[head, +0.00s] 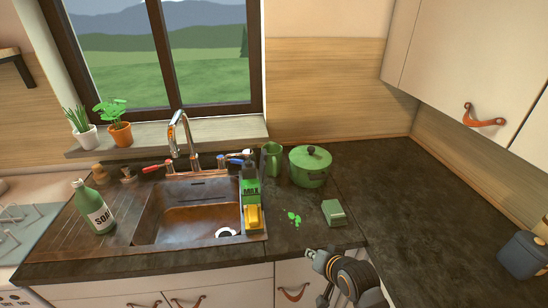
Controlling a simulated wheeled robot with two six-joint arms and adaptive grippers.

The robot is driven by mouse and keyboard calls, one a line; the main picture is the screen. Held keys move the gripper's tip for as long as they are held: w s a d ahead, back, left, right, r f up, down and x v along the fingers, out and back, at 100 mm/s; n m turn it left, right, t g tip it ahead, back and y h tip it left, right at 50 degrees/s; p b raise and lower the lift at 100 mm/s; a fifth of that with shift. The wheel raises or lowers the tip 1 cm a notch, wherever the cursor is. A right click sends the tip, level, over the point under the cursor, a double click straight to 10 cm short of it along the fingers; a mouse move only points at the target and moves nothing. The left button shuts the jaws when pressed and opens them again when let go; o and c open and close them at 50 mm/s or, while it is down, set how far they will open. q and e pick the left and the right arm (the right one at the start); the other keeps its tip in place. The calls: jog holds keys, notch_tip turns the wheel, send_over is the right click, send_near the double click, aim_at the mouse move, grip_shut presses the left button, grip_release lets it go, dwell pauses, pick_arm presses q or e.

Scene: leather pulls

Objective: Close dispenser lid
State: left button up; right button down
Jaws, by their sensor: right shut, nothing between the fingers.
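A green soap bottle (94,208) with a pale cap stands upright left of the sink. A green dispenser-like container (250,187) with a dark top stands at the right rim of the sink. I cannot tell which of these the task calls the dispenser, or how its lid stands. My right gripper (315,258) shows at the bottom, right of centre, in front of the counter's front edge. It is shut and empty, apart from both containers. My left gripper is not in view.
The sink (200,214) has a chrome tap (178,133). A yellow sponge-like item (253,217) sits at its right rim. A green mug (271,159), a lidded green pot (310,167) and a green block (333,213) stand to the right.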

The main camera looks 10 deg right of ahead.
aim_at(263, 164)
jog(key=w+r+m+t+y, duration=0.1)
jog(key=w+r+m+t, duration=0.8)
jog(key=w+r+m, duration=0.65)
jog(key=w+a+r+n+p, duration=0.2)
jog(key=w+a, duration=0.3)
jog(key=w, duration=0.3)
jog(key=shift+w+a+r+n, duration=0.35)
jog(key=shift+w+a+n, duration=0.05)
jog(key=shift+n, duration=0.45)
jog(key=shift+d, duration=0.1)
jog(key=shift+w, duration=0.15)
